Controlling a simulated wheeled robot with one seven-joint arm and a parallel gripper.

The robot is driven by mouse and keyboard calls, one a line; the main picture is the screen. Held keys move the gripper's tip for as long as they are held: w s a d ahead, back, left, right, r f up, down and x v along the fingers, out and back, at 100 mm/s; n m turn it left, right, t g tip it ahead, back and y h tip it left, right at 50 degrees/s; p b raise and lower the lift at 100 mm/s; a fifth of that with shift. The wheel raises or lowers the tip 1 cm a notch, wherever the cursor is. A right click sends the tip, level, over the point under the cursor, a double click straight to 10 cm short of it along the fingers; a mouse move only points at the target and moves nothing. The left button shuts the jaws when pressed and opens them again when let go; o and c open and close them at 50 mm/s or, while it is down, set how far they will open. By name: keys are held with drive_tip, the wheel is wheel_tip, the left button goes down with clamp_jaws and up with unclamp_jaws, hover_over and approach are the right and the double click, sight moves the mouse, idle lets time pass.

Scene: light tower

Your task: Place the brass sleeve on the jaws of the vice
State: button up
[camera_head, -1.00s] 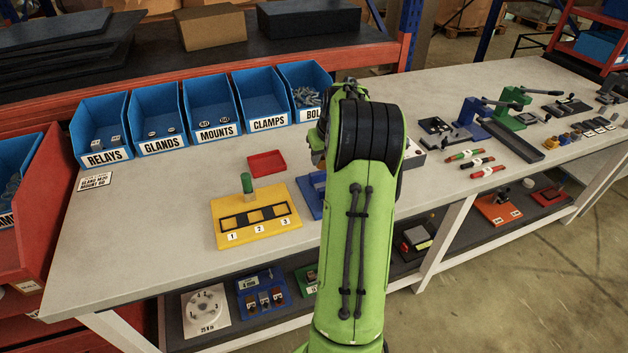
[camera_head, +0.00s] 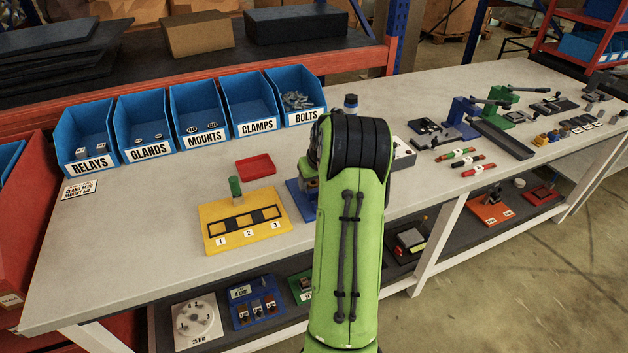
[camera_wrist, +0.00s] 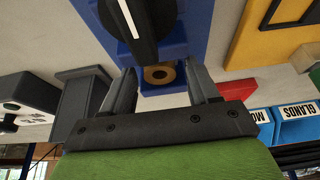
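In the head view the blue vice (camera_head: 298,200) is partly hidden behind my green arm, and the sleeve and my fingertips cannot be made out.
A yellow numbered fixture (camera_head: 246,235) with a green peg (camera_head: 235,188) stands left of the vice. A red tray (camera_head: 256,165) lies behind it. Blue bins (camera_head: 204,113) line the back. A dark part with a white stripe (camera_wrist: 128,18) overhangs the vice.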

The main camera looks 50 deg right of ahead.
drive_tip(key=shift+r, duration=0.4)
drive_tip(key=p+v, duration=0.3)
drive_tip(key=v, duration=0.8)
drive_tip(key=shift+s+a+r, duration=0.1)
drive_tip(key=shift+s+r, duration=0.15)
drive_tip(key=w+a+r+n, duration=0.1)
drive_tip(key=a+r, duration=0.2)
drive_tip(key=a, duration=0.5)
drive_tip(key=w+a+r+n, duration=0.1)
drive_tip(key=w+a+r, duration=0.15)
drive_tip(key=a, duration=0.55)
drive_tip(key=s+a+r+n+t, duration=0.1)
drive_tip(key=s+a+r, duration=0.15)
drive_tip(key=a, duration=0.45)
drive_tip(key=s+a+r+n, duration=0.1)
drive_tip(key=s+a, duration=0.2)
drive_tip(key=a, duration=0.4)
drive_tip(key=s+a+f+n+y, duration=0.2)
drive_tip(key=s+a, duration=0.6)
drive_tip(key=s, duration=0.3)
drive_tip(key=shift+f+t, duration=0.25)
drive_tip(key=shift+t, duration=0.15)
drive_tip(key=shift+s, duration=0.1)
